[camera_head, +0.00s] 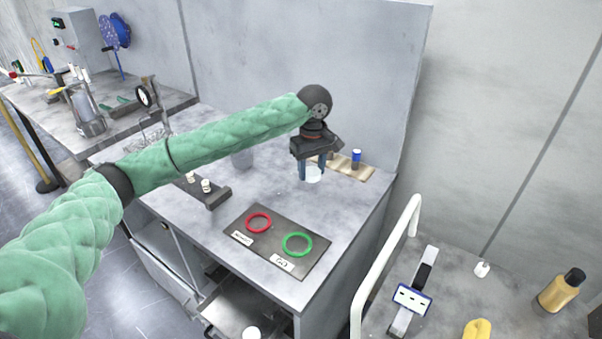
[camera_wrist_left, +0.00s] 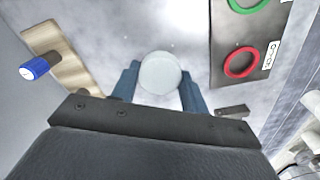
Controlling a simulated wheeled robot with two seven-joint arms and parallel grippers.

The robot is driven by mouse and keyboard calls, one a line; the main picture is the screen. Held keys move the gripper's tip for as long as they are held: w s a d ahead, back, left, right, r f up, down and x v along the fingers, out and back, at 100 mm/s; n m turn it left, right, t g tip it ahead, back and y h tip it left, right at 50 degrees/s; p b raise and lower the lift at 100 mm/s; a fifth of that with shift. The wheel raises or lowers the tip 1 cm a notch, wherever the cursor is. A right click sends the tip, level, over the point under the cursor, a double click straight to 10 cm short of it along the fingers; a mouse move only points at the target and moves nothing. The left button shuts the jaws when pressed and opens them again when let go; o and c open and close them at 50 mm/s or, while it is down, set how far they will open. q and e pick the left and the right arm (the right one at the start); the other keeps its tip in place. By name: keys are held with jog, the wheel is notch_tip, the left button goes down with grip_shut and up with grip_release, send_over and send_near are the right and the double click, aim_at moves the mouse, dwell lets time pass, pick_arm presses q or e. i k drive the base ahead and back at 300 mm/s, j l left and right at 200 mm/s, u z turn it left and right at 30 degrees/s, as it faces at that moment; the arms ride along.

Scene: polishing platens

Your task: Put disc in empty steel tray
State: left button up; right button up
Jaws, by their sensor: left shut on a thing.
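My left gripper (camera_head: 312,178) is above the back of the grey bench, its blue fingers pointing down. It is shut on a pale round disc (camera_wrist_left: 160,72), which shows between the fingers in the left wrist view. In the head view the disc is partly hidden by the fingers. No tray can be surely told as the empty steel one. A grey metal drawer or tray (camera_head: 232,309) shows low under the bench front, with a white round thing at its near edge. My right gripper is not in view.
A dark plate (camera_head: 270,262) with a red ring (camera_head: 259,222) and a green ring (camera_head: 297,244) lies at the bench front. A dark rack (camera_head: 215,199) holds small white pieces. A wooden strip (camera_head: 350,171) carries a blue-capped item (camera_head: 356,156). A white rail (camera_head: 386,268) stands right.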

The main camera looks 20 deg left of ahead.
aim_at(216, 319)
jog(key=k, duration=1)
